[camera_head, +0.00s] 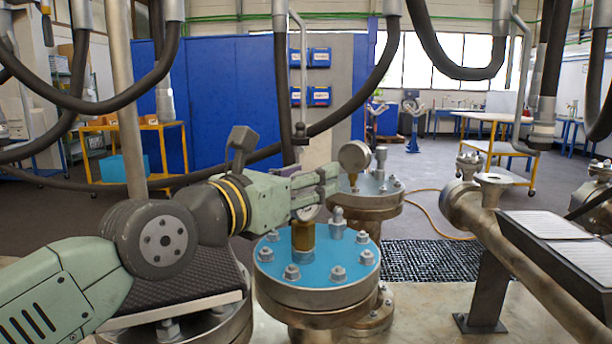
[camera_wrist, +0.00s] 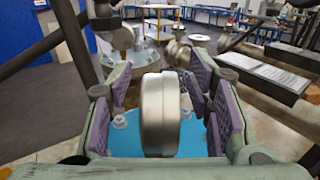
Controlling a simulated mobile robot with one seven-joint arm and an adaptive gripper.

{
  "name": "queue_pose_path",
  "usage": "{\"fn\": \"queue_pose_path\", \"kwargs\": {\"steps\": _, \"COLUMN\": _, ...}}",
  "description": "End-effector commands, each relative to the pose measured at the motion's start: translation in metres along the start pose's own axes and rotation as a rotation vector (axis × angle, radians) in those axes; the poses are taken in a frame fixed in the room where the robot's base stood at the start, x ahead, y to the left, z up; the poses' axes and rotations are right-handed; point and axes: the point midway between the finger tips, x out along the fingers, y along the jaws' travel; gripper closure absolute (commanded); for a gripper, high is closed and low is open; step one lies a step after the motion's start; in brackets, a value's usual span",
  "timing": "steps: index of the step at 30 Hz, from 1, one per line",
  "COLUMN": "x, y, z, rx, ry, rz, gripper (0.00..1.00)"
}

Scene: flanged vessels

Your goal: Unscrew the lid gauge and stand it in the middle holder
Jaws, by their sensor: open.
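The lid gauge (camera_head: 308,213) stands upright on the near vessel's blue lid (camera_head: 330,262), its dial mostly hidden behind my gripper (camera_head: 329,184) in the head view. Its brass-coloured stem (camera_head: 303,237) shows below my fingers. In the wrist view the round metal gauge body (camera_wrist: 160,112) is seen nearly edge-on. It sits between the purple pads of my gripper (camera_wrist: 160,84), with visible gaps on both sides. My gripper is open around it. I cannot make out the middle holder in either view.
A second gauge (camera_head: 354,156) stands on the vessel behind. Bolts and a capped fitting (camera_head: 337,224) rise from the near lid. A pipe with flanges (camera_head: 520,245) and sloped panels (camera_head: 560,235) lie to the right. Black hoses (camera_head: 285,95) hang overhead.

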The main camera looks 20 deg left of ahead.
Motion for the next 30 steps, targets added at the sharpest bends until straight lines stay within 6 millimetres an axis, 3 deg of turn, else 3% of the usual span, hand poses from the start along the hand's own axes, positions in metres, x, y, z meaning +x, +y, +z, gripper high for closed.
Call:
{"fn": "queue_pose_path", "kwargs": {"steps": 22, "x": 0.0001, "y": 0.0000, "z": 0.0002, "rx": 0.000, "ry": 0.000, "rz": 0.000, "gripper": 0.99}}
{"fn": "queue_pose_path", "kwargs": {"steps": 28, "x": 0.0001, "y": 0.0000, "z": 0.0002, "rx": 0.001, "ry": 0.000, "rz": 0.000, "gripper": 1.00}}
{"fn": "queue_pose_path", "kwargs": {"steps": 29, "x": 0.0000, "y": 0.0001, "z": 0.0010, "rx": 0.001, "ry": -0.002, "rz": 0.000, "gripper": 0.76}}
{"fn": "queue_pose_path", "kwargs": {"steps": 30, "x": 0.0000, "y": 0.0001, "z": 0.0010, "rx": 0.001, "ry": -0.002, "rz": 0.000, "gripper": 0.73}}
